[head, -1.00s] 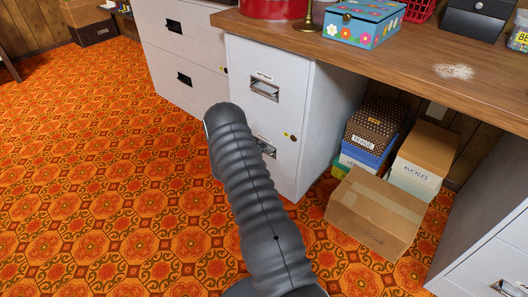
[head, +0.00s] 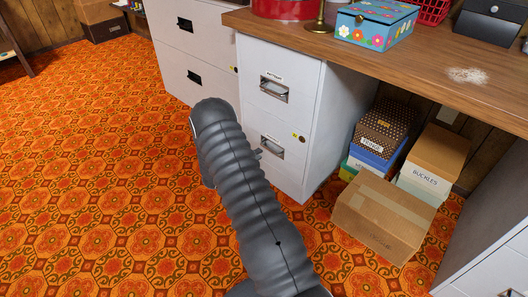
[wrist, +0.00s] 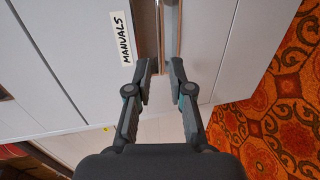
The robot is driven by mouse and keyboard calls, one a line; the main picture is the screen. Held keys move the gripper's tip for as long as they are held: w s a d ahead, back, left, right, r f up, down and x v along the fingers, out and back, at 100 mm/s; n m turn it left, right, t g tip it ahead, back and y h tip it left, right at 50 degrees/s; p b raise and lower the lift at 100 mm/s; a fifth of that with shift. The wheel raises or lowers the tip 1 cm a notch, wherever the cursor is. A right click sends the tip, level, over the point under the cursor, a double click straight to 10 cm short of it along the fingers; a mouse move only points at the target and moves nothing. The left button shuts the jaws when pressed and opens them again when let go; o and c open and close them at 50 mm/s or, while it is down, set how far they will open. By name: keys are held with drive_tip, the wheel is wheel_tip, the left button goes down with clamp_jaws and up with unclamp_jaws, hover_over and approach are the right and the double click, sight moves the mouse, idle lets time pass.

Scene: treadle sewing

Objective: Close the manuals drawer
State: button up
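The manuals drawer (head: 283,172) is the lower drawer of the pale grey cabinet under the wooden worktop, with a metal pull (head: 271,147). It looks nearly flush in the head view; a small gap cannot be told. In the wrist view the drawer front (wrist: 95,75) fills the left and middle, with the MANUALS label (wrist: 124,38) turned sideways beside the metal pull (wrist: 170,30). My gripper (wrist: 162,70) has its fingers apart with nothing between them, in line with the pull. Contact cannot be told. In the head view my arm mostly hides the gripper.
The upper drawer (head: 290,108) above looks shut. Another grey cabinet (head: 205,55) stands to the left. A cardboard box (head: 380,218) and several smaller boxes lie under the worktop (head: 420,65) at right. The patterned orange carpet (head: 100,160) is clear at left.

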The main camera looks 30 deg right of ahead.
drive_tip(key=shift+v, duration=1.8)
